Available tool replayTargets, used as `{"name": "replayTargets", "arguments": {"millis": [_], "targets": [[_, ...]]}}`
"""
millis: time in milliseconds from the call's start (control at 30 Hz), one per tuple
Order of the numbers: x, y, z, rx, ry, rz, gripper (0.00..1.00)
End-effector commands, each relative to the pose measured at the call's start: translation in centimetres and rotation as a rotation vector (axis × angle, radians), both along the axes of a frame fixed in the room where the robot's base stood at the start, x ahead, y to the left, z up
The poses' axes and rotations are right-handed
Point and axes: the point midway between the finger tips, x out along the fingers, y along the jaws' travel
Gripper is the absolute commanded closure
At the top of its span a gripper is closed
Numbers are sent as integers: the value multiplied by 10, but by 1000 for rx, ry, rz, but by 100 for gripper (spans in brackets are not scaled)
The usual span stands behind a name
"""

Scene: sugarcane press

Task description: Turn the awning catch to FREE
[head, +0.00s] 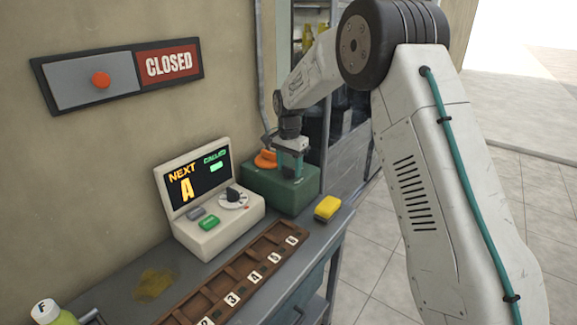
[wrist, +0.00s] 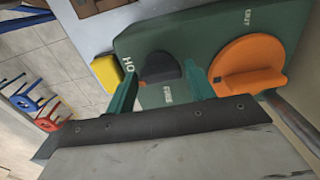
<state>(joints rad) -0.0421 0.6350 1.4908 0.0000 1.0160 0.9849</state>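The green box (head: 288,192) stands at the far end of the counter. In the wrist view its green top (wrist: 205,42) carries a dark grey catch (wrist: 160,68), with lettering starting "HO" at its left and a word that looks like FREE below it. My gripper (head: 291,165) is over the box, pointing down. In the wrist view my gripper's teal fingers (wrist: 161,75) stand apart, one on each side of the dark catch. A narrow gap seems to show at the left finger; contact at the right one is unclear. The catch is hidden in the head view.
A large orange knob (wrist: 250,67) sits right of the fingers, close by. A yellow block (head: 327,208) lies beside the box. A control console (head: 215,212) with a dial and a numbered wooden rack (head: 245,270) are nearer. A CLOSED sign (head: 168,64) hangs on the wall.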

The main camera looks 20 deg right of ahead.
Motion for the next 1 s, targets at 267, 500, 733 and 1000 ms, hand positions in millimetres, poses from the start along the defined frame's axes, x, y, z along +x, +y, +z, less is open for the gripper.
{"name": "replayTargets", "arguments": {"millis": [267, 500, 733, 1000], "targets": [[0, 0, 0, 0, 0, 3, 76], [0, 0, 0, 0, 0, 59, 76], [0, 0, 0, 0, 0, 209, 76], [-1, 0, 0, 0, 1, 460, 76]]}}
